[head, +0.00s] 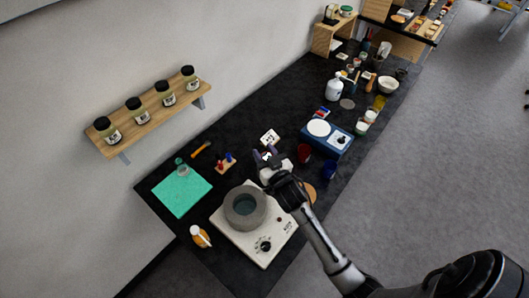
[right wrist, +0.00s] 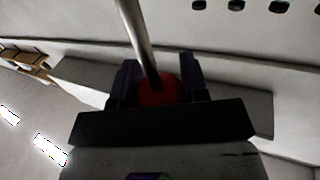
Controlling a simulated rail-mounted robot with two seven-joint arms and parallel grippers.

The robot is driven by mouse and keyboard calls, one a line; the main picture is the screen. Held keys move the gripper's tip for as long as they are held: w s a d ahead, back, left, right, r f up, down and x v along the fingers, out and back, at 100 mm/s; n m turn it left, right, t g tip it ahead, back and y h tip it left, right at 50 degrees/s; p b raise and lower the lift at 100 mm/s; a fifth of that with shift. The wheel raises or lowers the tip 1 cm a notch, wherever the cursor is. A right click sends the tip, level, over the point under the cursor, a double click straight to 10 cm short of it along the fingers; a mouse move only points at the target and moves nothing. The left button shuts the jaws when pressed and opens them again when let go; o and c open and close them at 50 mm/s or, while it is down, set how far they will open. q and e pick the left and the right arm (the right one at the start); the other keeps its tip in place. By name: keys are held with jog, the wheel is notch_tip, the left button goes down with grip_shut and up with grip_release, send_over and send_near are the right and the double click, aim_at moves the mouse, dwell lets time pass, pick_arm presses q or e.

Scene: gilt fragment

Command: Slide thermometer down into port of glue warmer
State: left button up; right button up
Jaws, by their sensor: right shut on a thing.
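The glue warmer (head: 262,243) is a white box with a black knob and a round grey pot (head: 245,207) on top, near the table's front. I cannot make out its port for certain. My right gripper (head: 266,156) is beyond and slightly right of the pot, apart from it. In the right wrist view, my right gripper (right wrist: 157,85) is shut on the thermometer (right wrist: 138,40), a thin metallic rod with a red end (right wrist: 159,93) between the fingers. The rod runs up and out of that picture, tilted. In the head view the thermometer is too small to tell. My left gripper is not in view.
Red (head: 304,153) and blue (head: 329,169) cups and a blue scale (head: 327,138) stand right.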

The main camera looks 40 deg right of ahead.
jog(key=shift+f+b, duration=0.95)
jog(key=shift+f, duration=0.25)
notch_tip(320, 180, down, 3)
jog(key=shift+w+f+b, duration=0.1)
jog(key=shift+f+b, duration=0.1)
jog(key=shift+b, duration=1.05)
jog(key=shift+p, duration=0.35)
